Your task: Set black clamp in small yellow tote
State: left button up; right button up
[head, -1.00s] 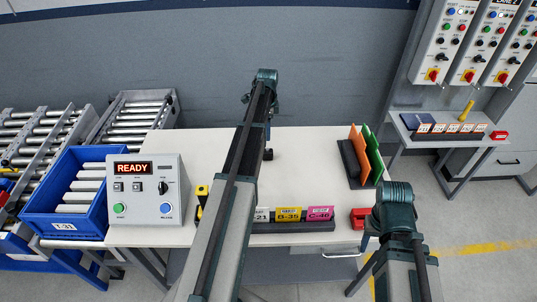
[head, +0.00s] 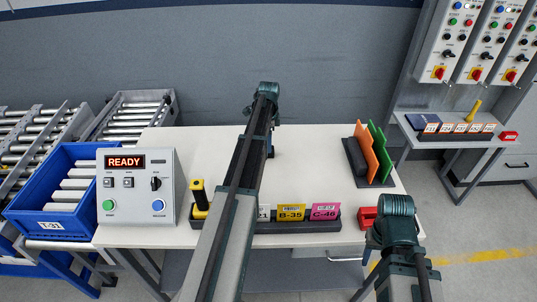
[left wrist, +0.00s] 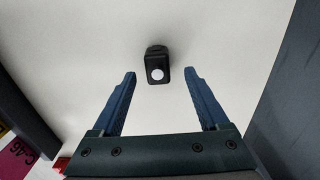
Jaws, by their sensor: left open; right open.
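A small black block-shaped object with a white round spot, which I take for the black clamp (left wrist: 157,53), is on the white table in the left wrist view. My left gripper (left wrist: 160,80) is open and empty. The object shows in the gap between its fingertips, slightly beyond them; I cannot tell the height between them. In the head view my left arm hides the object, and one blue finger of the left gripper (head: 270,150) shows beside the arm. My right arm shows at the lower right, its gripper out of sight. I see no small yellow tote.
On the white table (head: 320,170) are a READY control box (head: 137,190), a black-and-yellow device (head: 199,198), a label rack (head: 330,226), a red item (head: 367,217) and orange and green panels (head: 368,150). A blue bin (head: 60,195) stands left. The table's middle is mostly clear.

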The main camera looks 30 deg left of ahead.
pick_arm(q)
notch_tip(320, 180, down, 5)
jog(key=b, duration=0.4)
jog(key=shift+s, duration=0.15)
jog(key=shift+r, duration=0.1)
grip_shut()
